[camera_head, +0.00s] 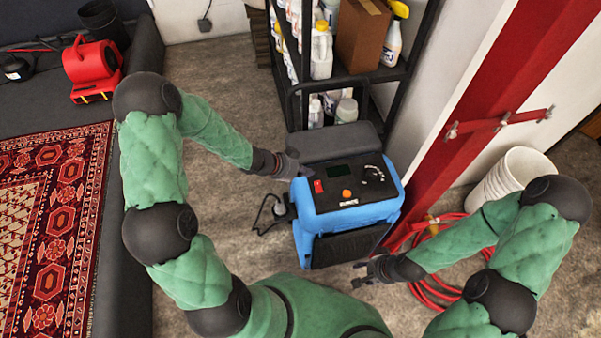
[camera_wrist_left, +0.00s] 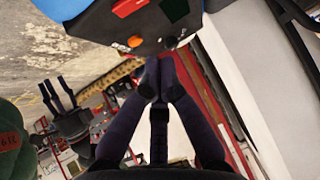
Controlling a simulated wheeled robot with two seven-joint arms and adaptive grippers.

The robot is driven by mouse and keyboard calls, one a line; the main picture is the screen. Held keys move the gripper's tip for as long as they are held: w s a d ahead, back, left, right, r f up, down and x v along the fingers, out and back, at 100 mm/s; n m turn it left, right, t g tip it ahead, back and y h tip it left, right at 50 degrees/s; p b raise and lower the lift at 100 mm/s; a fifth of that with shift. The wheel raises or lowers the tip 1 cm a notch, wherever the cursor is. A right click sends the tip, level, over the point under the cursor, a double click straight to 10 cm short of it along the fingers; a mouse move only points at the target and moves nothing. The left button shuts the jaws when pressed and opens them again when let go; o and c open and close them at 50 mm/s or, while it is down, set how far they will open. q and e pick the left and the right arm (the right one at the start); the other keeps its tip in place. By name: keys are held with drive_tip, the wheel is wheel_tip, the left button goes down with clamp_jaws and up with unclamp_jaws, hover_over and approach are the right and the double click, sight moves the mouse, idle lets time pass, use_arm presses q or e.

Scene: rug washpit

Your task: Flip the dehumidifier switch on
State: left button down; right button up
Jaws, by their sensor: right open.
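The blue dehumidifier (camera_head: 345,212) stands on the floor with a dark top panel. Its red switch (camera_head: 318,186) is at the left of the panel, beside a dark display and above an orange button (camera_head: 347,193). Whether the switch is on or off cannot be told. My left gripper (camera_head: 302,170) is just behind and left of the switch, apart from it as far as I see. In the left wrist view its fingertips (camera_wrist_left: 159,66) are together and empty, with the red switch (camera_wrist_left: 129,8) beyond them. My right gripper (camera_head: 360,273) is open and empty at the front right.
A dark shelf (camera_head: 350,75) with bottles and a box stands behind. A red post (camera_head: 480,110), a coiled red hose (camera_head: 432,285) and white buckets (camera_head: 515,178) are at the right. A patterned rug (camera_head: 50,230) and a red blower (camera_head: 92,68) lie left.

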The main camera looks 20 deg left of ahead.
sight(320, 180)
use_arm(q)
drive_tip(key=b+x, duration=0.1)
drive_tip(key=x, duration=0.4)
drive_tip(key=shift+f+b, duration=0.2)
drive_tip(key=shift+b, duration=0.15)
wheel_tip(320, 180, down, 2)
drive_tip(key=shift+w+f+b, duration=0.1)
drive_tip(key=shift+w+b, duration=0.05)
drive_tip(key=shift+b, duration=0.25)
drive_tip(key=shift+w+a+f, duration=0.15)
drive_tip(key=shift+f, duration=0.6)
drive_tip(key=shift+f, duration=0.3)
drive_tip(key=shift+w+a+f, duration=0.2)
drive_tip(key=shift+s+d+r, duration=0.1)
drive_tip(key=shift+s+d, duration=0.1)
drive_tip(key=shift+s, duration=0.05)
